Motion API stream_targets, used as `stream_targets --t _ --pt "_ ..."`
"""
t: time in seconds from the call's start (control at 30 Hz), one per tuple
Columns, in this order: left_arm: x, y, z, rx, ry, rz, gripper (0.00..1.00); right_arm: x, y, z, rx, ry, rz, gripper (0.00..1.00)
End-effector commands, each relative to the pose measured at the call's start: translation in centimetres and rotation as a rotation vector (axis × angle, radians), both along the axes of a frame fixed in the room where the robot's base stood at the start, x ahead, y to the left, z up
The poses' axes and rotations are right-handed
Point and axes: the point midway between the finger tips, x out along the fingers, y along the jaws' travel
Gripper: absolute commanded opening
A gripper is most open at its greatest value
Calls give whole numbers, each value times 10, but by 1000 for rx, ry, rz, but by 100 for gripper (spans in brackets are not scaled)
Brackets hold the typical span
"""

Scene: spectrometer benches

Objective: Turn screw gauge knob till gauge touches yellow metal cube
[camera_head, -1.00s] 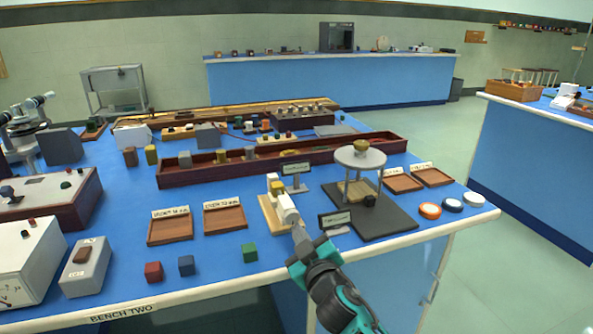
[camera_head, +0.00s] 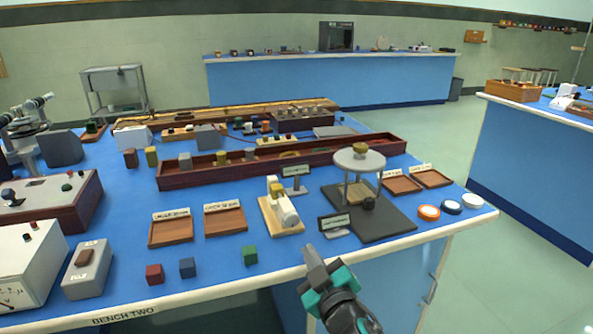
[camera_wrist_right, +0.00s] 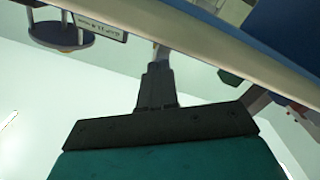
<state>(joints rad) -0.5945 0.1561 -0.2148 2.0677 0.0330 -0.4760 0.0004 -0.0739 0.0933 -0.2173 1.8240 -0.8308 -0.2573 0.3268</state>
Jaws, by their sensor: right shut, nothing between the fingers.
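The screw gauge (camera_head: 285,209) is a white body on a light wooden base (camera_head: 268,219) near the bench's front edge. The yellow metal cube (camera_head: 277,188) sits between its white parts; whether the gauge touches it is too small to tell. The near, knob end of the gauge points toward my right gripper (camera_head: 313,255). That gripper is shut and empty, apart from the gauge, at the bench's front edge. Its closed fingers also show in the right wrist view (camera_wrist_right: 156,78), where I cannot make out the gauge or cube. My left gripper is not in view.
A stand with a round grey top (camera_head: 360,159) and a small dark label plate (camera_head: 334,222) stand right of the gauge. A green cube (camera_head: 249,256) lies to its front left, with two wooden trays (camera_head: 225,219) behind. The blue bench top (camera_head: 215,251) around the green cube is mostly clear.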

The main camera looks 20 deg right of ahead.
Motion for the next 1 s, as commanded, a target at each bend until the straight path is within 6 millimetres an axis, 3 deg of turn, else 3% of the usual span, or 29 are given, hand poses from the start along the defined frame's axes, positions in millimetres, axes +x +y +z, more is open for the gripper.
stream_targets --t 0.2,0.57,0.87,1.0 --pt "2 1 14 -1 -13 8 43 -4 -7 13 -216 -7 0 0" --pt "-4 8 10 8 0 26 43 -7 -14 21 -476 -18 0 0" --pt "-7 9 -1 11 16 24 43 24 -13 19 -487 -19 1 0" --pt "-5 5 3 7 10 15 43 41 -13 20 -484 -18 0 0"
